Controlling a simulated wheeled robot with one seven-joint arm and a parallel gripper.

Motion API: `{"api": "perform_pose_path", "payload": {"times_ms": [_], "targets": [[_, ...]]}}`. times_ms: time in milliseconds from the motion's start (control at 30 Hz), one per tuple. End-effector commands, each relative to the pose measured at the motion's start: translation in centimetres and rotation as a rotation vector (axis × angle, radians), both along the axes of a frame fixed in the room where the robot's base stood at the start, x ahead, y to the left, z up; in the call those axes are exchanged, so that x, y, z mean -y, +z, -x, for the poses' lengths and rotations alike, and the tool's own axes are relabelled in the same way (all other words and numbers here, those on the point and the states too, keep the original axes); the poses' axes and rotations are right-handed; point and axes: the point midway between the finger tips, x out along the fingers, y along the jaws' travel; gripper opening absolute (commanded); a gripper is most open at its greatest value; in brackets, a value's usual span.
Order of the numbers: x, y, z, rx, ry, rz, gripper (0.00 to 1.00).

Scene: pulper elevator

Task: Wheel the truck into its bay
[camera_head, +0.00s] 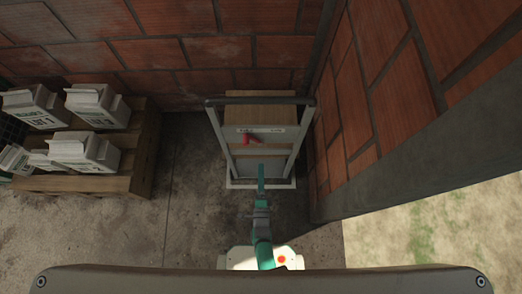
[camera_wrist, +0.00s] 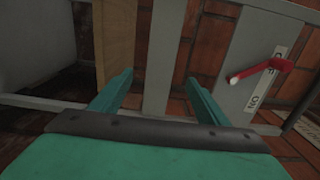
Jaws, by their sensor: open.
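The truck (camera_head: 219,133) is a grey upright frame with a dark bar across its top and wooden boards inside. It stands in the corner between two brick walls. A red lever (camera_head: 252,139) and a white label sit on its front; the lever shows at right in the wrist view (camera_wrist: 262,70). A pale rectangular edge (camera_head: 261,184) lies at its foot; I cannot tell if it is a bay marking or part of the truck. My gripper (camera_wrist: 160,76) is open, its teal fingers either side of a grey upright (camera_wrist: 161,55) in the picture. Contact is not clear.
A wooden rack (camera_head: 140,158) with several white canisters (camera_head: 90,100) stands at left. A brick wall (camera_head: 350,95) with a grey base closes the right side, with grass beyond. Bare concrete (camera_head: 190,215) lies between the rack and the truck.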

Motion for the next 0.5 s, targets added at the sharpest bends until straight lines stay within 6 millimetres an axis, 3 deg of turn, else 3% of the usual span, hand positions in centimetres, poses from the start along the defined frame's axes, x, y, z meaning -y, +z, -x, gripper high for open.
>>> {"api": "perform_pose_path", "payload": {"times_ms": [500], "targets": [[0.24,0.3,1.1,-0.005,0.0,0.027,0.69]]}}
